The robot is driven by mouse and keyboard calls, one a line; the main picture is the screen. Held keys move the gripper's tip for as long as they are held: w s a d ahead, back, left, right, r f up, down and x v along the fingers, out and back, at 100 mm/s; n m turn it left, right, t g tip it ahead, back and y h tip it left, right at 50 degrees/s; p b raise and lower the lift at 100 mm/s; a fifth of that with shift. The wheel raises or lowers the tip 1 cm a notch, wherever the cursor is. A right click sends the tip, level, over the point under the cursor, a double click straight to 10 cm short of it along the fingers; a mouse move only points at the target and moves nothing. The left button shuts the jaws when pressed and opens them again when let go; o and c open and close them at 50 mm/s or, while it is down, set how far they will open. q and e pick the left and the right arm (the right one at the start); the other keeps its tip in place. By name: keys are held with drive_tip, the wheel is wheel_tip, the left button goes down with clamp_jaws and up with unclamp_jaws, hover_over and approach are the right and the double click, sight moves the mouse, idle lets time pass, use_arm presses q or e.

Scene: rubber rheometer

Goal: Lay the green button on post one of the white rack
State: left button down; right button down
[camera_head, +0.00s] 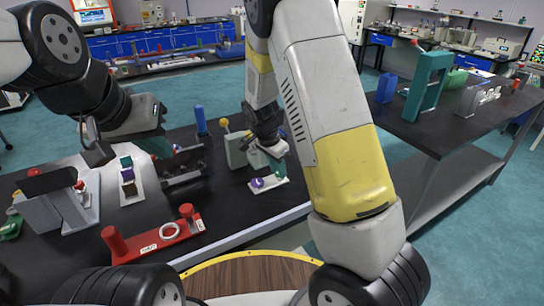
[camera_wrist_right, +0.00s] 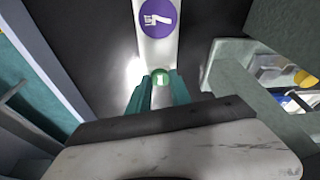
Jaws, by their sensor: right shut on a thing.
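My right gripper (camera_head: 276,167) is low over a small white rack (camera_head: 283,181) on the dark bench. In the right wrist view its teal fingers (camera_wrist_right: 161,90) are shut on the green button (camera_wrist_right: 162,76). The button is at the fingertips, over or at the near end of the white rack (camera_wrist_right: 157,50); I cannot tell whether it touches. A purple button (camera_wrist_right: 158,18) lies farther along the rack and also shows in the head view (camera_head: 257,183). My left gripper (camera_head: 160,146) is above the bench at left, its jaws too unclear to read.
A grey block (camera_head: 236,150) stands beside the rack. A white strip with coloured pieces (camera_head: 133,197), a red holder (camera_head: 155,243) with a white ring (camera_head: 170,231), and a grey stand (camera_head: 75,210) are to the left. A second table (camera_head: 450,130) is at right.

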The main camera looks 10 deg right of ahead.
drive_tip(key=c, duration=1.2)
unclamp_jaws()
drive_tip(key=v, duration=1.1)
drive_tip(key=s+d+r+n+t+y, duration=0.1)
drive_tip(key=s+d+r+n, duration=0.1)
drive_tip(key=s+r+n, duration=0.2)
drive_tip(key=s+d+r+n+t+y, duration=0.1)
drive_tip(key=s+r+n, duration=0.3)
drive_tip(key=s, duration=0.7)
drive_tip(key=s+d+r+n+t+y, duration=0.2)
drive_tip(key=s+r+n, duration=0.1)
drive_tip(key=s+r, duration=0.4)
drive_tip(key=shift+s+d+r+n+t+y, duration=0.25)
drive_tip(key=shift+d+r+n+t+y, duration=0.05)
drive_tip(key=shift+d+n+y, duration=0.1)
